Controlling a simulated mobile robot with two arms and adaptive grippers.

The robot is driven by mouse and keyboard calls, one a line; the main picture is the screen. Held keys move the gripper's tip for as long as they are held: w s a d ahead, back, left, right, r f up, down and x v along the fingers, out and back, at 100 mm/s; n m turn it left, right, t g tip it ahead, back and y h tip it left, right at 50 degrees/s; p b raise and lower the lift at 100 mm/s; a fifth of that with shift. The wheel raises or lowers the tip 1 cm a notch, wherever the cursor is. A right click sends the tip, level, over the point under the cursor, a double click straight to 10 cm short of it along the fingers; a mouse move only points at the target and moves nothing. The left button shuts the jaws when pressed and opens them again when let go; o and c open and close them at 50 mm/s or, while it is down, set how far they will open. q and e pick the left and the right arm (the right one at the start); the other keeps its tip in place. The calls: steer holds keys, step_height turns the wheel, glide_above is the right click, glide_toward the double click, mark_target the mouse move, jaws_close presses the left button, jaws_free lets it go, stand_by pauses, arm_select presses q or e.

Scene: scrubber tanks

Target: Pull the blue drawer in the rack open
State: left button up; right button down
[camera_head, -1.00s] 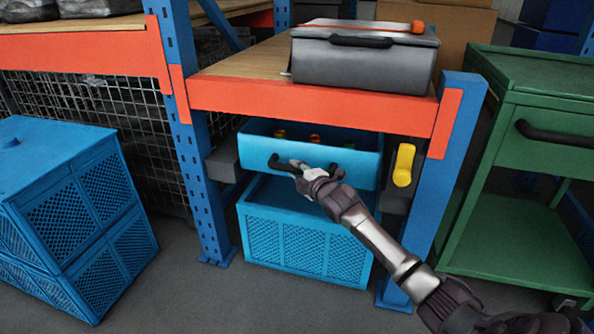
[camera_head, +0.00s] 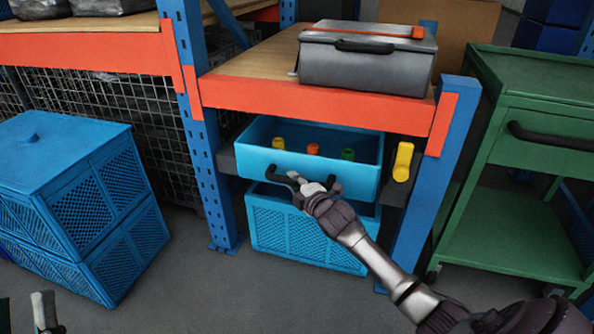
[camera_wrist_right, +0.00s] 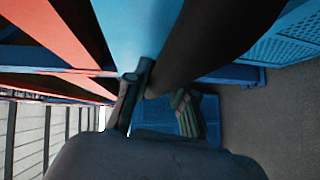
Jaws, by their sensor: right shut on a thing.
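The blue drawer (camera_head: 255,160) sits under the orange beam of the rack and is pulled partly out towards me. Several small items in yellow, orange and green show inside it. Its black handle (camera_head: 280,178) is on the front face. My right gripper (camera_head: 302,187) is shut on the handle; the arm comes from the lower right and hides part of the handle. In the right wrist view the gripper (camera_wrist_right: 138,95) is close against the blue drawer front (camera_wrist_right: 135,30). At the lower left corner of the head view, part of my left gripper (camera_head: 45,312) shows; its jaws are unclear.
A blue crate (camera_head: 300,235) stands on the floor below the drawer. A yellow handle (camera_head: 403,162) hangs at the right upright. A grey case (camera_head: 365,65) lies on the shelf above. A green cart (camera_head: 530,170) stands right, blue crates (camera_head: 80,190) left. Floor in front is clear.

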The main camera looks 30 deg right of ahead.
arm_select(q)
step_height(320, 180, down, 15)
steer(key=w+a+g+y+p, duration=0.2)
steer(key=g+y+p, duration=0.2)
steer(key=g, duration=0.7)
steer(key=s+a+f+g+y+p, duration=0.1)
steer(key=s+a+f+g, duration=0.1)
steer(key=s+f+g, duration=0.3)
steer(key=s+a+f+n+g+y+p, duration=0.1)
steer(key=s+a+f+g+p, duration=0.1)
steer(key=s+f+g, duration=0.3)
steer(key=shift+s+a+f+g+y, duration=0.35)
steer(key=shift+s+a, duration=0.5)
steer(key=shift+s, duration=1.55)
arm_select(e)
steer(key=s+a, duration=1.2)
steer(key=a, duration=0.2)
steer(key=c, duration=1)
jaws_free()
steer(key=shift+s, duration=0.1)
